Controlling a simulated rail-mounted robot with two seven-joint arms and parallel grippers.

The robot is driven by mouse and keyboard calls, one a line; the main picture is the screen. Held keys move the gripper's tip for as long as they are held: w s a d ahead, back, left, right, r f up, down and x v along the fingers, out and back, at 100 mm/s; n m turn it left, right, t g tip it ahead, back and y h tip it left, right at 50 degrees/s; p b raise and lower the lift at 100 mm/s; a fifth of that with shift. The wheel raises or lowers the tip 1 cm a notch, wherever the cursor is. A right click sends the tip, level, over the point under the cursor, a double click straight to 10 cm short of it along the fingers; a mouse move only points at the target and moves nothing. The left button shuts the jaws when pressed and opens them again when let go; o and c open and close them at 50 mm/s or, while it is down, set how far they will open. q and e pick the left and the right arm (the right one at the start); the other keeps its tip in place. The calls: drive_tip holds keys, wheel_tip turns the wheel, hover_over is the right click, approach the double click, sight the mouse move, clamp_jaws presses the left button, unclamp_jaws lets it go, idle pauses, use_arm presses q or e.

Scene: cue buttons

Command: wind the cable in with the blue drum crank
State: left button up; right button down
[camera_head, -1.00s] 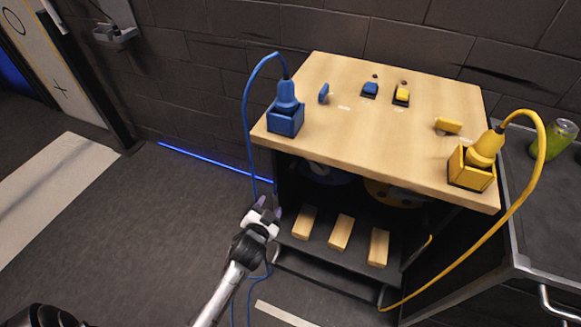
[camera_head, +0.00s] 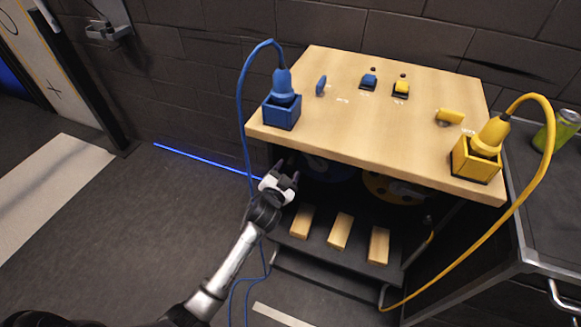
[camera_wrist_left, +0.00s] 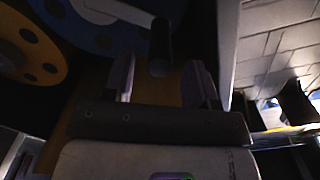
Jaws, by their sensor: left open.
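The blue drum (camera_head: 330,173) sits under the tabletop, mostly in shadow; it also shows in the left wrist view (camera_wrist_left: 98,38). In that view a pale crank arm (camera_wrist_left: 112,10) runs to a dark cylindrical crank handle (camera_wrist_left: 160,48). My left gripper (camera_head: 288,172) is open at the left side of the cart, near the blue drum. In the left wrist view its fingers (camera_wrist_left: 162,82) stand on either side of the handle's line, with the handle's end at or just beyond the fingertips. I cannot tell contact. The blue cable (camera_head: 241,110) arcs from a blue plug (camera_head: 283,86) down to the floor.
The tabletop (camera_head: 385,130) overhangs the drums. A yellow drum (camera_head: 388,190) is beside the blue one. Wooden blocks (camera_head: 340,231) lie on the lower shelf. A yellow cable (camera_head: 545,170) hangs at the right. Floor to the left is open.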

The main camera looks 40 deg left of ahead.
sight(291, 164)
use_arm(q)
drive_tip(key=shift+b+x, duration=0.4)
drive_tip(key=shift+x, duration=1.25)
drive_tip(key=shift+c, duration=0.5)
clamp_jaws()
